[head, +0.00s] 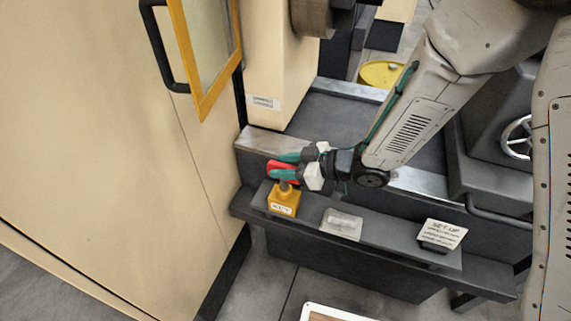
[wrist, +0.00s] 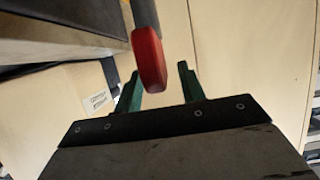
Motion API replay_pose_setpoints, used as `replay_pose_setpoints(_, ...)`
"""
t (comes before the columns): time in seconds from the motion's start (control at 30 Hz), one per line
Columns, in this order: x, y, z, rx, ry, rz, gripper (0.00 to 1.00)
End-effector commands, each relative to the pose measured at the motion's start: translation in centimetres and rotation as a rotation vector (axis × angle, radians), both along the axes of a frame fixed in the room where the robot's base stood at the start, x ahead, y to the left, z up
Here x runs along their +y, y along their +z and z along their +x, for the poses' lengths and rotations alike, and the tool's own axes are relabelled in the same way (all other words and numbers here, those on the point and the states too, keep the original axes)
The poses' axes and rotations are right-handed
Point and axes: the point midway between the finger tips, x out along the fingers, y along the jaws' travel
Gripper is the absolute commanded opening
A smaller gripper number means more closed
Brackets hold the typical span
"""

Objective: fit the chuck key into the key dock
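The chuck key shows its red handle (head: 273,167) at the tips of my gripper; the handle is large in the wrist view (wrist: 150,62). A short grey shaft (head: 284,186) shows below it at the top of the yellow block with a white label, which looks like the key dock (head: 283,202). I cannot tell how deep the shaft sits. My gripper (head: 286,166) has its green fingers on either side of the handle. In the wrist view the fingers (wrist: 160,80) stand apart, with a gap between the handle and the right finger.
The block stands at the left end of a dark shelf (head: 390,251). A small clear-topped item (head: 342,224) and a "SET UP" card (head: 441,235) lie to its right. A cream cabinet (head: 110,130) with a yellow-framed door stands close on the left. A yellow drum (head: 380,74) is behind.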

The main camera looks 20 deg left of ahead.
Motion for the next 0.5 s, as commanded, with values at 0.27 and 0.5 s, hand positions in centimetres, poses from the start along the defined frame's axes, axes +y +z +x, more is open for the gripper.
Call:
replay_pose_setpoints(0.27, -0.8, 0.3, 0.0, 0.0, -0.003, 0.0, 0.4)
replay_pose_setpoints(0.5, -4.5, 1.9, -0.3, 0.0, -0.003, 0.0, 0.4)
